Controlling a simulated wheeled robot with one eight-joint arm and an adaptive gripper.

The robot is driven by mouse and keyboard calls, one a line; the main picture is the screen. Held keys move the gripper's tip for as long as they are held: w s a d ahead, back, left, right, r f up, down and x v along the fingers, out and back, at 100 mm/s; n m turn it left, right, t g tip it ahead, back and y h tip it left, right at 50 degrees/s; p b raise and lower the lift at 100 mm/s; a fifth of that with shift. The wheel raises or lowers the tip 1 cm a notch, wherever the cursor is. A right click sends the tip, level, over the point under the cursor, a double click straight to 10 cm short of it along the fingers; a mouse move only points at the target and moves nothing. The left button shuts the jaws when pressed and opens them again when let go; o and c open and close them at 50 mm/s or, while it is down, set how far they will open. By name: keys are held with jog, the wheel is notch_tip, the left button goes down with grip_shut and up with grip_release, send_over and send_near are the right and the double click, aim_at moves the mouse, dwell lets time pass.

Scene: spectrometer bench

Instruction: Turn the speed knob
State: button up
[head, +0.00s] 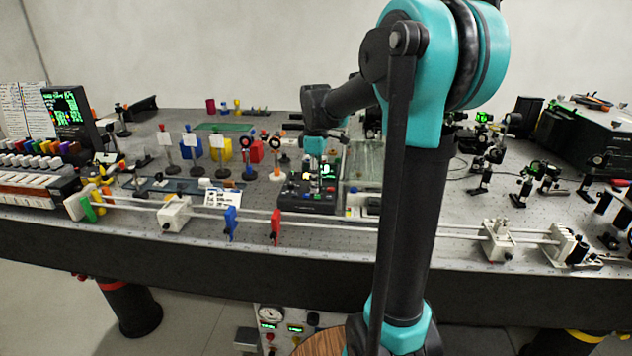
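A small black control box (308,207) with small lights and controls on its top sits near the front of the optical bench, at the middle of the head view. My gripper (318,186) points straight down over this box, with its fingers close to the top panel. The fingers are thin and dark against the box, so I cannot tell whether they are open or shut, or whether they touch anything. I cannot make out which control is the speed knob; my gripper may hide it.
A long white rail with a blue clip (230,222) and a red clip (275,226) runs in front of the box. A glass-sided tank (364,162) stands just right of the box. Posts with optics and coloured blocks (220,149) stand behind left.

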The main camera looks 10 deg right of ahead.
jog(key=shift+c, duration=0.2)
grip_shut()
jog(key=shift+m, duration=0.4)
jog(key=m, duration=0.2)
jog(key=shift+m, duration=0.4)
jog(key=m, duration=0.4)
jog(key=shift+m, duration=0.3)
jog(key=m, duration=0.3)
jog(key=shift+m, duration=2.2)
